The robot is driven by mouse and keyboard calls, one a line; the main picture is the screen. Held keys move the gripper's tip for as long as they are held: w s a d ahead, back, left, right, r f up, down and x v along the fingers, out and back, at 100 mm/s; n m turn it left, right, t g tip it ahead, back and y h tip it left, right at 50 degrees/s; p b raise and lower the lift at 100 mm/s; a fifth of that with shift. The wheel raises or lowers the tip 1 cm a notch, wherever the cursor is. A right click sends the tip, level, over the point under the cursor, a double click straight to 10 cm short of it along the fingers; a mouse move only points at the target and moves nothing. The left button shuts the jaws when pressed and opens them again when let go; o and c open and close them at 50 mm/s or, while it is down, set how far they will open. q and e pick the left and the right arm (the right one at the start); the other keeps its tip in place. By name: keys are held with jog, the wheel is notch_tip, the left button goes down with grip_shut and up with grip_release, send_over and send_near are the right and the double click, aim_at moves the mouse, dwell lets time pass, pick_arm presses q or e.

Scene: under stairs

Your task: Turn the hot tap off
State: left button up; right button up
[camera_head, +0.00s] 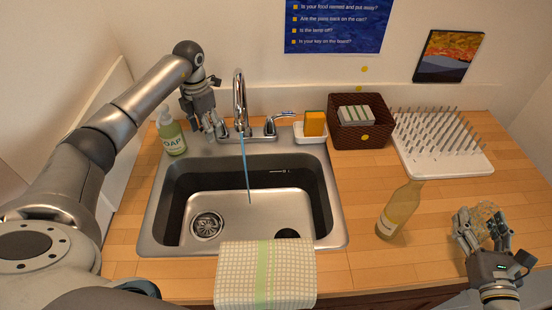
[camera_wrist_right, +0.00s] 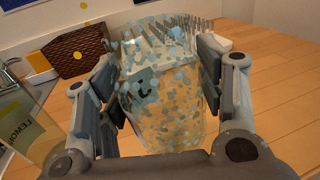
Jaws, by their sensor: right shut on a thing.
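The chrome tap (camera_head: 239,92) stands behind the sink, and a thin blue stream of water (camera_head: 246,170) runs from its spout into the basin. Its right lever (camera_head: 280,117) points to the right. The left lever is mostly hidden by my left gripper (camera_head: 212,125), which points down beside the tap's left base; I cannot tell whether its fingers touch the lever or are closed. No hot or cold marking is readable. My right gripper (camera_head: 482,218) is shut on a clear speckled glass (camera_wrist_right: 165,95) over the counter's right end.
A soap bottle (camera_head: 171,134) stands just left of my left gripper. A sponge (camera_head: 315,122) on a dish, a brown basket (camera_head: 345,136) and a white drying rack (camera_head: 450,160) line the back. A lemon bottle (camera_head: 398,212) stands right of the sink (camera_head: 338,215). A towel (camera_head: 240,275) hangs in front.

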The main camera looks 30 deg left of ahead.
pick_arm(q)
grip_shut()
jog(key=shift+w+a+m+b, duration=0.15)
jog(key=shift+a+m+b, duration=0.15)
jog(key=shift+m, duration=0.25)
jog(key=shift+w+a+m+b, duration=0.15)
jog(key=shift+m+b, duration=0.2)
jog(key=shift+m, duration=0.2)
pick_arm(e)
jog(key=shift+f, duration=0.55)
pick_arm(q)
jog(key=m, duration=0.1)
jog(key=a+m+b, duration=0.1)
jog(key=shift+w+m, duration=0.35)
jog(key=shift+m, duration=0.05)
pick_arm(e)
jog(key=shift+f, duration=0.45)
pick_arm(q)
jog(key=shift+w+a+r+m, duration=0.1)
jog(key=shift+w+a+m, duration=0.1)
jog(key=shift+m, duration=0.35)
jog(key=shift+w+a+m, duration=0.15)
jog(key=shift+a+m, duration=0.05)
jog(key=shift+m, duration=0.35)
pick_arm(e)
jog(key=shift+f, duration=0.25)
